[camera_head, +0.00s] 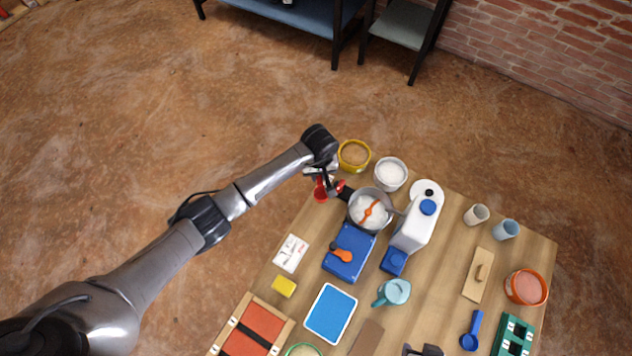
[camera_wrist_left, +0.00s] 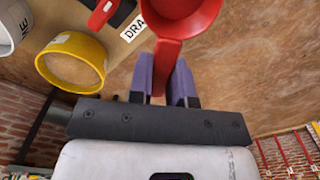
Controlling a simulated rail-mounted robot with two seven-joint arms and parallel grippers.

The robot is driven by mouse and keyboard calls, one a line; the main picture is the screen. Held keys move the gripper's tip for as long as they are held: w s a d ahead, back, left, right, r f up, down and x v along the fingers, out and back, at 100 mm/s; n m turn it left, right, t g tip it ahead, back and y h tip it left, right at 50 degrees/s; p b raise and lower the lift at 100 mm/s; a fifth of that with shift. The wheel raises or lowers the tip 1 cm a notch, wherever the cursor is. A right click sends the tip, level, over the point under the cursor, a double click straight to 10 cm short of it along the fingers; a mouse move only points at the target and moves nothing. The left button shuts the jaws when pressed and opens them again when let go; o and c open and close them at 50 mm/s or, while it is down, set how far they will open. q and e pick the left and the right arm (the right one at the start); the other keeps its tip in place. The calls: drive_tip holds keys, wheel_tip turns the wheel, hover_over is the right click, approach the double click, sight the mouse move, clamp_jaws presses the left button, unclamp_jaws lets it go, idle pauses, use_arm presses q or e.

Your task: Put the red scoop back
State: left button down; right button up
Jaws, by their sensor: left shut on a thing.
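My left gripper (camera_head: 323,174) is shut on the handle of the red scoop (camera_head: 321,192), above the far left edge of the wooden table. In the left wrist view the scoop's red cup (camera_wrist_left: 185,14) is at the top, cut off by the frame. Its handle runs down between the two purple-grey fingers of the gripper (camera_wrist_left: 163,76). A second red piece (camera_wrist_left: 103,12) shows beside a black part at the upper left of that view; I cannot tell what it is. My right gripper is not in view.
A yellow bowl (camera_head: 354,155) of tan stuff and a white bowl (camera_head: 390,174) stand close by. A metal pan (camera_head: 370,210), a blue scale (camera_head: 347,252) and a white jug (camera_head: 416,228) crowd the table's middle. Open floor lies left of the table.

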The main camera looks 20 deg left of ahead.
use_arm(q)
drive_tip(key=f, duration=0.2)
drive_tip(key=s+f, duration=0.1)
drive_tip(key=shift+s+f, duration=0.2)
drive_tip(key=shift+f, duration=0.2)
drive_tip(key=shift+a+f+b, duration=0.1)
drive_tip(key=shift+f+b, duration=2.15)
drive_tip(key=shift+f, duration=0.2)
drive_tip(key=shift+f, duration=0.1)
drive_tip(key=shift+f+b, duration=0.35)
drive_tip(key=shift+b, duration=0.05)
drive_tip(key=c, duration=1)
unclamp_jaws()
drive_tip(key=o, duration=0.4)
drive_tip(key=shift+o, duration=0.2)
